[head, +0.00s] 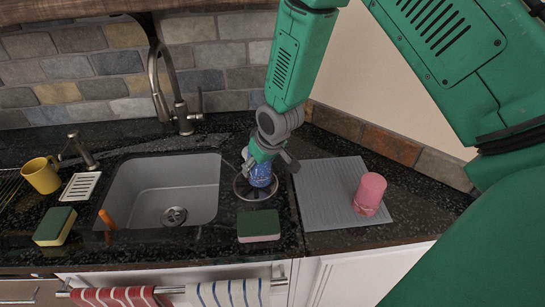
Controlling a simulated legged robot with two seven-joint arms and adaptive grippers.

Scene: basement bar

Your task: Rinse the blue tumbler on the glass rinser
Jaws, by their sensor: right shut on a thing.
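The blue tumbler (261,176) is at the round glass rinser (244,192), set in the dark counter just right of the sink. My right gripper (264,160) comes down from above and is shut on the tumbler. The gripper hides the tumbler's upper part. The tumbler is over the rinser; I cannot tell whether it presses on it. My left gripper is not in view.
A pink cup (369,194) is on the grey mat (320,190) at right. The sink (150,187) and tall faucet (170,95) are to the left. A sponge (259,226) lies in front of the rinser. A yellow mug (41,175) and another sponge (55,226) are far left.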

